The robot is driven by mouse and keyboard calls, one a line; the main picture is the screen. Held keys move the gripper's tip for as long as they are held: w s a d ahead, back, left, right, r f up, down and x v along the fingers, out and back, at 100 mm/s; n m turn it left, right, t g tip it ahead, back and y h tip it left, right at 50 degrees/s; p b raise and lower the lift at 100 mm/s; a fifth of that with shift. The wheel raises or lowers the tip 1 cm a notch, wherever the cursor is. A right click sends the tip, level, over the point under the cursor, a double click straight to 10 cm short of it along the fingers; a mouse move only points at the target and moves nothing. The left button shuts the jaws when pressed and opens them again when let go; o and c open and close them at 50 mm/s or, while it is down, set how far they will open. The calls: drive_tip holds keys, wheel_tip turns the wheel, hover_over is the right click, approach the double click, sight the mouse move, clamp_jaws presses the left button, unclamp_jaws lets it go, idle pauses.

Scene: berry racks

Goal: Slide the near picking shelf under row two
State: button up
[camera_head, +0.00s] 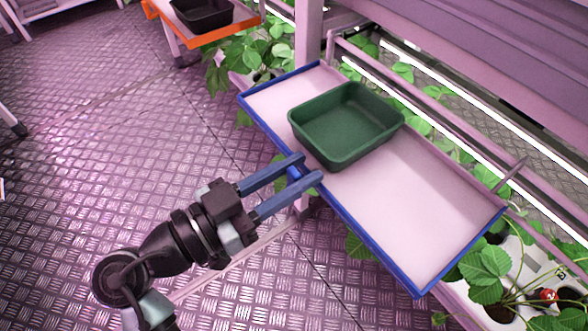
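The near picking shelf (420,212) is a pale board with a blue rim, running from upper left to lower right along the plant row. A green bin (346,126) sits on it, left of its middle. A small blue knob (294,174) is on the shelf's front edge. My gripper (309,168) comes from the lower left with its two blue fingers apart. The fingertips are at the front edge, one on either side of the knob. I see a gap between fingers and knob; whether either finger touches the rim is unclear.
An orange-rimmed shelf (208,37) with a black bin (202,12) stands at the top left. A pink post (308,35) rises behind the near shelf. Strawberry plants (490,268) and rails lie behind and below it. The metal floor (120,130) at the left is clear.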

clamp_jaws()
idle(1.1)
